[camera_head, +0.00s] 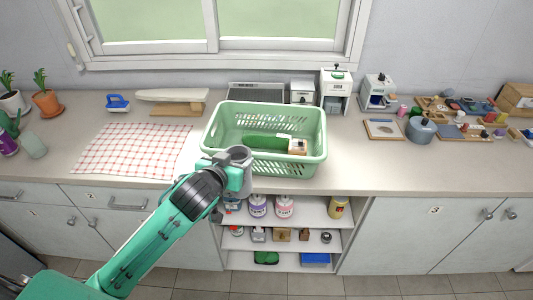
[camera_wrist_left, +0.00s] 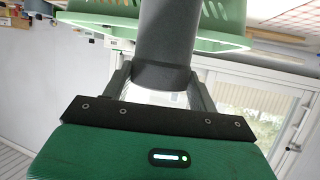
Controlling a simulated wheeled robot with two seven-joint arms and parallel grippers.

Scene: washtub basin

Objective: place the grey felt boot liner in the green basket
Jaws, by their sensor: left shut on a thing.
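The grey felt boot liner (camera_head: 239,153) is held upright in my left gripper (camera_head: 238,172), at the front left corner of the green basket (camera_head: 315,116). Its open top faces the head camera. In the left wrist view the liner (camera_wrist_left: 165,35) is a dark grey tube between the two fingers of my left gripper (camera_wrist_left: 162,78), which is shut on it. The basket's rim (camera_wrist_left: 90,22) shows behind the liner there. In the head view the liner overlaps the basket's front left corner; its height over the rim is hard to tell. My right gripper is not in view.
A dark green item (camera_head: 265,142) and a small wooden-and-white block (camera_head: 298,147) lie in the basket. A checked cloth (camera_head: 135,150) lies to its left, and small appliances (camera_head: 336,88) stand behind it. Open shelves (camera_head: 290,243) with jars are below the counter's front edge.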

